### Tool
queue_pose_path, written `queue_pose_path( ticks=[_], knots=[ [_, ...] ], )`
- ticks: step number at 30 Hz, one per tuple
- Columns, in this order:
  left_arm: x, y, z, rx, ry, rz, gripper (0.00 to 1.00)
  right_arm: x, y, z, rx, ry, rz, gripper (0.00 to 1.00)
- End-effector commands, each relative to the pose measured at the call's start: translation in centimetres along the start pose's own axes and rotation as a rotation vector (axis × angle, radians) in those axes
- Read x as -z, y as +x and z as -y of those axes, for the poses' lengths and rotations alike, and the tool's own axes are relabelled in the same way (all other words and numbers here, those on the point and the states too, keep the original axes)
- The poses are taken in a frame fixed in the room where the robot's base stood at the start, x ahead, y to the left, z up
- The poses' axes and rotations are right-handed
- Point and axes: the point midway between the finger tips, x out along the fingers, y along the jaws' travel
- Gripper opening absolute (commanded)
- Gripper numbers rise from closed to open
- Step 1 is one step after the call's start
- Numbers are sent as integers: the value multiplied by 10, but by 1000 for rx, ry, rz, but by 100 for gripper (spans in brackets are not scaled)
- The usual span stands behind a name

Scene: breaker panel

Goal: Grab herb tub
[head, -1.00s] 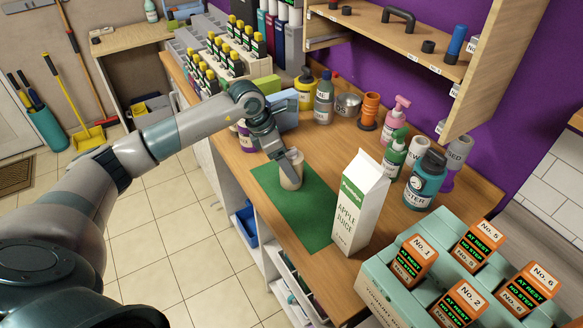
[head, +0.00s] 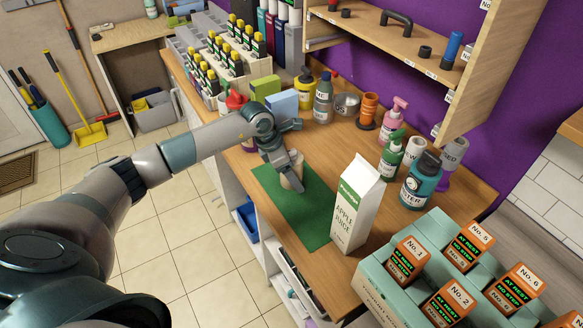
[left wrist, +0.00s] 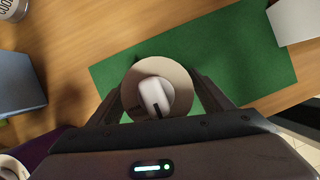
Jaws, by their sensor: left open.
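A small beige tub (head: 291,181), which I take to be the herb tub, stands upright on the green mat (head: 308,226). My left gripper (head: 290,172) is right at it, its fingers reaching down around the tub. In the left wrist view the tub (left wrist: 157,88) sits between the two open fingers (left wrist: 160,98), and a white shape shows on or in its round top. I cannot tell whether the fingers touch it. Any label on the tub is hidden or too small to read. My right gripper is not in view.
An apple juice carton (head: 357,205) stands at the mat's right edge. A light blue box (head: 282,104) is behind the gripper, and a red-topped bottle (head: 236,101) is beside my arm. Green crates with orange-labelled units (head: 408,262) fill the front right.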

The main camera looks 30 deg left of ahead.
Motion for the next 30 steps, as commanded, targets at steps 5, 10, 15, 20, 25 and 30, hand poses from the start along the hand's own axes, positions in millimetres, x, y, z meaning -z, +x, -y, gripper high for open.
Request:
queue_pose_path(
  ticks=[5, 10, 15, 20, 25, 30],
  knots=[
    [0, 0, 0, 0, 0, 0, 73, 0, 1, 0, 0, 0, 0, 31],
    [0, 0, 0, 0, 0, 0, 73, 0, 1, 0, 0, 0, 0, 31],
    [0, 0, 0, 0, 0, 0, 42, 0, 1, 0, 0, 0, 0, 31],
    [0, 0, 0, -1, 0, 1, 24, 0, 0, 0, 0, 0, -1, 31],
    [0, -1, 0, -1, 0, 1, 24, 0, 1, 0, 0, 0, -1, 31],
    [-2, -4, -1, -2, 1, 2, 24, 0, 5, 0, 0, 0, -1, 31]
  ],
)
